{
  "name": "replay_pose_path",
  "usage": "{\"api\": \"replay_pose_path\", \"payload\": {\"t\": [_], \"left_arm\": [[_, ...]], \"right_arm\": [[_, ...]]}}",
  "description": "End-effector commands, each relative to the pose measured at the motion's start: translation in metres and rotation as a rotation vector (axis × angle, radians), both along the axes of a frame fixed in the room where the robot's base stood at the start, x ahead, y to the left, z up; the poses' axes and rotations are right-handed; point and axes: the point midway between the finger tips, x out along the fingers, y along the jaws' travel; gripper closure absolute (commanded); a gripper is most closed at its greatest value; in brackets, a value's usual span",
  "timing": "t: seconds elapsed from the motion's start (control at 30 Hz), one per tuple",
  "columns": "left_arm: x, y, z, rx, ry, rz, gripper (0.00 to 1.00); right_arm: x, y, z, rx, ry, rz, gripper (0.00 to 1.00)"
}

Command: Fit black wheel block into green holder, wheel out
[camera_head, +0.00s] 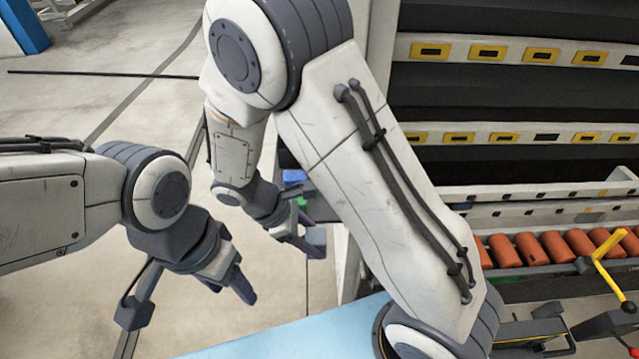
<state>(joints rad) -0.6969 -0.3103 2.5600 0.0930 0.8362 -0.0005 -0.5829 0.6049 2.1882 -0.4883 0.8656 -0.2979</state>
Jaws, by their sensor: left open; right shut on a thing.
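My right gripper (306,246) hangs low behind my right arm, beside the shelf unit. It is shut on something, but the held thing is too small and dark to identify. A small green part (302,202), perhaps the green holder, shows just above and behind this gripper, partly hidden by my arm. I cannot make out the black wheel block for certain. My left gripper (232,287) is at the lower left, pointing down and to the right, open and empty, over the floor.
A small blue part (294,176) is above the green one. A rack with yellow-tagged rails (500,52) stands at the right. Several orange rollers (540,248) line its lower level. A yellow handle (606,262) sticks out at right. The floor (75,110) at left is mostly clear.

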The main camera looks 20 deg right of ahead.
Motion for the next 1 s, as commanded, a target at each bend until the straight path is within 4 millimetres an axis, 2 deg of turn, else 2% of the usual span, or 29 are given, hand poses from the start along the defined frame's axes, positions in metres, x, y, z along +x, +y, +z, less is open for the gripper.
{"api": "replay_pose_path", "payload": {"t": [0.1, 0.33, 0.57, 0.8, 0.9, 1.0], "left_arm": [[0.000, 0.000, 0.004, 0.000, 0.000, 0.000, 0.43], [0.000, 0.000, 0.009, 0.000, 0.000, 0.000, 0.43], [0.000, 0.000, 0.010, 0.000, 0.000, 0.000, 0.43], [0.000, 0.000, 0.015, 0.000, 0.000, 0.000, 0.43], [0.000, 0.000, 0.014, 0.000, 0.000, 0.000, 0.43], [0.000, 0.000, 0.014, 0.000, 0.000, 0.000, 0.43]], "right_arm": [[0.028, -0.022, 0.001, 0.000, -0.001, -0.017, 1.00], [0.073, -0.051, 0.001, 0.000, -0.001, -0.017, 1.00], [0.091, -0.060, 0.000, 0.000, 0.000, -0.011, 1.00], [0.126, -0.081, 0.001, 0.001, -0.001, -0.011, 1.00], [0.125, -0.081, -0.012, -0.001, 0.004, -0.006, 1.00], [0.125, -0.080, -0.015, -0.001, 0.002, -0.007, 1.00]]}}
